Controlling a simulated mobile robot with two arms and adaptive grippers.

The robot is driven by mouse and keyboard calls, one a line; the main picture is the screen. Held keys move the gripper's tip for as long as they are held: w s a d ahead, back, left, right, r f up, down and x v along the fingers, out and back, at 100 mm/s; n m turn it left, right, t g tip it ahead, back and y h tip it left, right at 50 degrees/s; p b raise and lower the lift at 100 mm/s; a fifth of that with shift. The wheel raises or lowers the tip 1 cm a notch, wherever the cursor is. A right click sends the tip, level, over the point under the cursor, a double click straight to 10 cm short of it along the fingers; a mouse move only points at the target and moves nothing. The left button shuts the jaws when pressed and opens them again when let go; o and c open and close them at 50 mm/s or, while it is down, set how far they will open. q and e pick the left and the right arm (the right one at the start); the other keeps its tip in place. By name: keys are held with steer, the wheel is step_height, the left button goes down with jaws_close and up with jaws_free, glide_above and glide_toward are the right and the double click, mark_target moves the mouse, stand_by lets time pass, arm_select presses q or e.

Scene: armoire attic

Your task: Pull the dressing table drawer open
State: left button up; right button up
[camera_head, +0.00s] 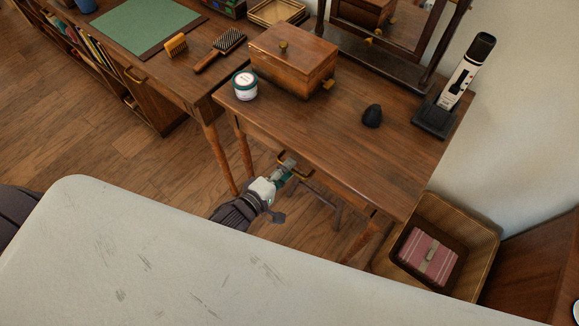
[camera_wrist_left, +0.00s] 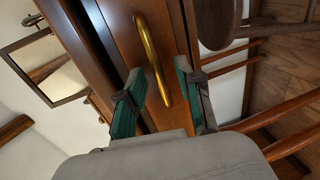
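The wooden dressing table (camera_head: 330,126) stands in the middle of the head view. Its drawer front (camera_wrist_left: 120,30) shows in the left wrist view with a long brass handle (camera_wrist_left: 151,55); the handle also shows under the table's front edge in the head view (camera_head: 306,171). My left gripper (camera_head: 287,165) is at the handle. In the left wrist view its two green-padded fingers (camera_wrist_left: 160,82) are apart, one on each side of the handle's lower end, with gaps visible. I cannot tell whether the drawer is fully closed. My right gripper is not in view.
On the tabletop are a wooden box (camera_head: 290,64), a white jar (camera_head: 244,86), a dark egg-shaped object (camera_head: 372,115), a device on a stand (camera_head: 460,80) and a mirror. A desk (camera_head: 165,70) adjoins at left. A basket (camera_head: 478,222) stands at right.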

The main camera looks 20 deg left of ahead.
arm_select(q)
steer(key=shift+w+d+f, duration=0.15)
steer(key=shift+w+d, duration=0.15)
steer(key=shift+w, duration=0.35)
jaws_close()
